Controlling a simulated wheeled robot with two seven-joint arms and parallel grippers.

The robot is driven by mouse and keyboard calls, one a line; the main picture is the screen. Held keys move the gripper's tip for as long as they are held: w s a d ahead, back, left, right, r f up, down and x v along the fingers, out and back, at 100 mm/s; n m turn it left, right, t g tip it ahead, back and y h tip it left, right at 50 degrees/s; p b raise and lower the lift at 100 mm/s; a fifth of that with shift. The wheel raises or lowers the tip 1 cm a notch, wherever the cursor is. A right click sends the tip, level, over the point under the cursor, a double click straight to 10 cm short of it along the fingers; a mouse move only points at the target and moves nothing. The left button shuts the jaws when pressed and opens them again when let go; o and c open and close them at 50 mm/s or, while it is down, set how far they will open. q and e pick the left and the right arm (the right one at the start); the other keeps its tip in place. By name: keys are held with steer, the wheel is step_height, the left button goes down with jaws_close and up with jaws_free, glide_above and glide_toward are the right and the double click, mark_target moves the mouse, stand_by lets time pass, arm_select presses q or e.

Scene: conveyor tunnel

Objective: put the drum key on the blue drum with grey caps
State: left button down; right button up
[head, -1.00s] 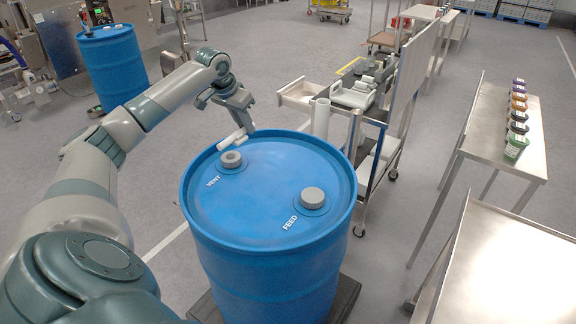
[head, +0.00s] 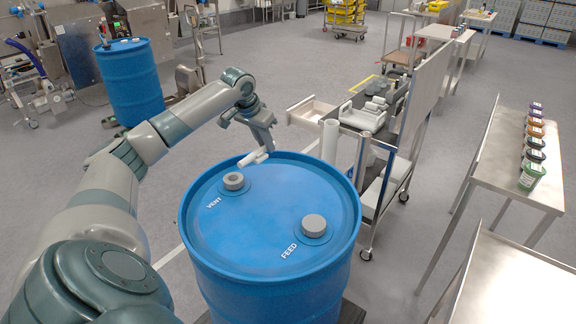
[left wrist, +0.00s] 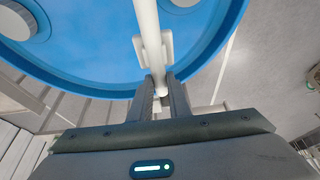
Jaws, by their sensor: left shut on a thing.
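The blue drum (head: 272,215) stands in front of me with two grey caps on its lid. The VENT cap (head: 234,181) is at the left and the FEED cap (head: 313,226) at the right. My left gripper (head: 268,146) is shut on the white drum key (head: 252,159). The key is at the drum's far rim, near the VENT cap; whether it touches the lid is unclear. In the left wrist view the fingers (left wrist: 161,96) clasp the key's bar (left wrist: 149,32), which reaches over the blue lid (left wrist: 95,55). My right gripper is not in view.
A cart (head: 372,150) with a drawer, white tube and grey parts stands right behind the drum. A steel table (head: 507,170) with a row of jars is at the right. Another blue drum (head: 130,82) stands at the back left. Floor between is clear.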

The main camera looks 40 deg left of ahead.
arm_select(q)
steer(key=w+d+f+p, duration=0.1)
steer(key=d+f, duration=0.1)
steer(key=d, duration=0.1)
steer(key=w+d+f+p, duration=0.1)
steer(key=w+d+f, duration=0.1)
steer(key=d, duration=0.1)
steer(key=w+d+f+p, duration=0.1)
steer(key=d, duration=0.2)
steer(key=shift+w+f+p, duration=0.3)
steer(key=shift+f+p, duration=0.1)
steer(key=shift+f, duration=0.1)
steer(key=shift+f+p, duration=0.8)
steer(key=shift+f, duration=1.2)
steer(key=shift+f, duration=0.1)
steer(key=c, duration=1.7)
jaws_free()
steer(key=shift+o, duration=0.2)
